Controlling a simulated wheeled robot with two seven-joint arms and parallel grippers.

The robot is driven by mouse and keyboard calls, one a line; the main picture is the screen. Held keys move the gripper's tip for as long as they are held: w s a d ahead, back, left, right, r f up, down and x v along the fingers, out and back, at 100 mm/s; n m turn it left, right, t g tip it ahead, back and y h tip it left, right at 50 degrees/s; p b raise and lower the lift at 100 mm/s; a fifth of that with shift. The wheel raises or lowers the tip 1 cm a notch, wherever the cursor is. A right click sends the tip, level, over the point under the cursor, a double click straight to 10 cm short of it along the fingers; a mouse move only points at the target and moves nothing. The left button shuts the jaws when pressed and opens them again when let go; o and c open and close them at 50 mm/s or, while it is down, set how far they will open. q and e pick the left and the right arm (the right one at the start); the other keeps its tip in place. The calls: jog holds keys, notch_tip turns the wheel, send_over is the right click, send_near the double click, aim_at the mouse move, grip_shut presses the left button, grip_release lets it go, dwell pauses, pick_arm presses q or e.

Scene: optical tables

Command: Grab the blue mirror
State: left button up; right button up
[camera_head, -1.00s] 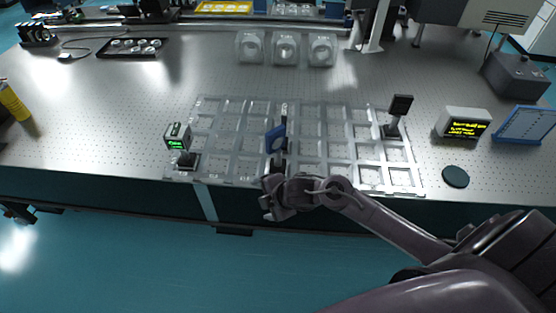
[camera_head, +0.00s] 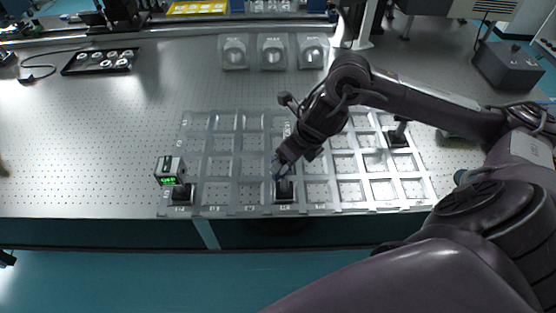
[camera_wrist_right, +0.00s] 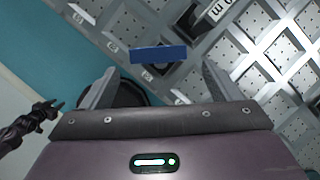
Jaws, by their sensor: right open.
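The blue mirror (camera_wrist_right: 160,54) shows in the right wrist view as a thin blue plate seen edge-on, ahead of and between the fingers of my right gripper (camera_wrist_right: 158,70). The gripper is open with nothing held. In the head view my right gripper (camera_head: 281,163) hangs over the blue mirror (camera_head: 276,169), which is mostly hidden, on its black base (camera_head: 285,191) at the grid tray's front middle. I cannot tell whether the fingers straddle the plate.
The clear grid tray (camera_head: 225,211) lies along the table's front edge. A small device with a green display (camera_head: 170,170) stands at its left, and a black post mount (camera_head: 398,136) at its right. Three clear-cased units (camera_head: 272,50) stand behind. The table's left middle is free.

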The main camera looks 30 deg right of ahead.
aim_at(284, 175)
jog(key=x, duration=0.1)
jog(key=p+x, duration=0.1)
jog(key=shift+s+a+f, duration=0.1)
jog(key=shift+f, duration=0.2)
jog(key=x, duration=0.3)
jog(key=shift+r+p, duration=0.1)
jog(key=shift+p, duration=0.25)
jog(key=shift+x, duration=0.75)
jog(key=c, duration=1.8)
pick_arm(q)
jog(key=s, duration=0.1)
jog(key=s+r, duration=0.1)
jog(key=s, duration=0.1)
jog(key=shift+s+r+g, duration=0.25)
jog(key=shift+g, duration=0.05)
pick_arm(e)
jog(key=shift+w+r, duration=0.1)
jog(key=shift+w, duration=0.15)
grip_shut()
jog(key=shift+r, duration=0.1)
